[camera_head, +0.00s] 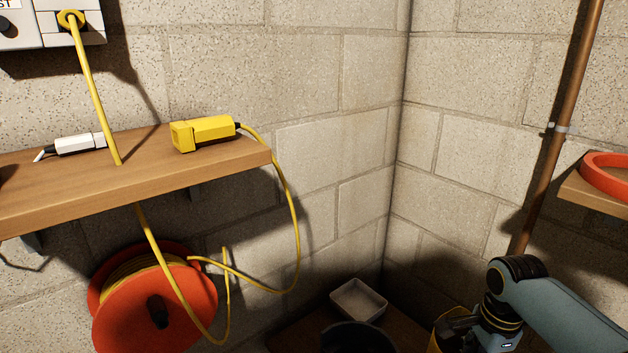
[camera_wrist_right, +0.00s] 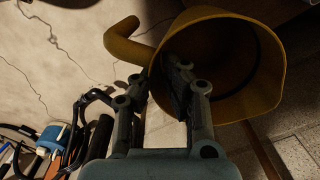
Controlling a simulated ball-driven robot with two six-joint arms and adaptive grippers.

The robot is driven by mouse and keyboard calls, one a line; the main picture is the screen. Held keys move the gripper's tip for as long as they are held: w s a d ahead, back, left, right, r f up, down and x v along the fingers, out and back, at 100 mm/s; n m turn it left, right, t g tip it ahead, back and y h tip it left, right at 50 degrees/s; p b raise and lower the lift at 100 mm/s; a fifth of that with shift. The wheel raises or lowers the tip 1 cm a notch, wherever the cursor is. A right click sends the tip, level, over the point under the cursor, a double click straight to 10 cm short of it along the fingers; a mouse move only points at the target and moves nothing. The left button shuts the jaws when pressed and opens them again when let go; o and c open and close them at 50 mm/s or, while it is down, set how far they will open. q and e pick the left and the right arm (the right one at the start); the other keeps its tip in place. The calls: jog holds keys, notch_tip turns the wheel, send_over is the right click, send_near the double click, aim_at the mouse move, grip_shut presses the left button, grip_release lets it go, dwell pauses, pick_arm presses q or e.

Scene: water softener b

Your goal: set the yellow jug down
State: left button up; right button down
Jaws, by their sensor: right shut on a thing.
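The yellow jug (camera_head: 436,340) shows only in part at the bottom edge of the head view, beside my right gripper (camera_head: 461,327). In the right wrist view the jug (camera_wrist_right: 265,62) is tilted, with its wide round mouth facing the camera and a curved yellow part sticking out to the left. My right gripper (camera_wrist_right: 170,80) is shut on the jug's near side; one finger appears to overlap the mouth. The exact grip is dark and hard to see. What lies directly under the jug is hidden in the head view. My left gripper is in neither view.
A white tray (camera_head: 358,299) and a dark round container (camera_head: 352,338) stand on a low wooden surface (camera_head: 290,335) in the corner. A wooden shelf (camera_head: 140,177) and red cable reel (camera_head: 130,318) are left. A copper pipe (camera_head: 563,120) and a red ring (camera_head: 604,178) are right.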

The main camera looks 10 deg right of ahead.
pick_arm(q)
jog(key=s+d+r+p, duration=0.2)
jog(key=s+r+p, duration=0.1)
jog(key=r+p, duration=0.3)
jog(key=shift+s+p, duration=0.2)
jog(key=shift+p, duration=0.4)
pick_arm(e)
notch_tip(320, 180, up, 10)
jog(key=w, duration=0.1)
jog(key=shift+w+r+t, duration=0.2)
jog(key=shift+w+t, duration=0.1)
jog(key=shift+w, duration=0.1)
jog(key=shift+a, duration=0.1)
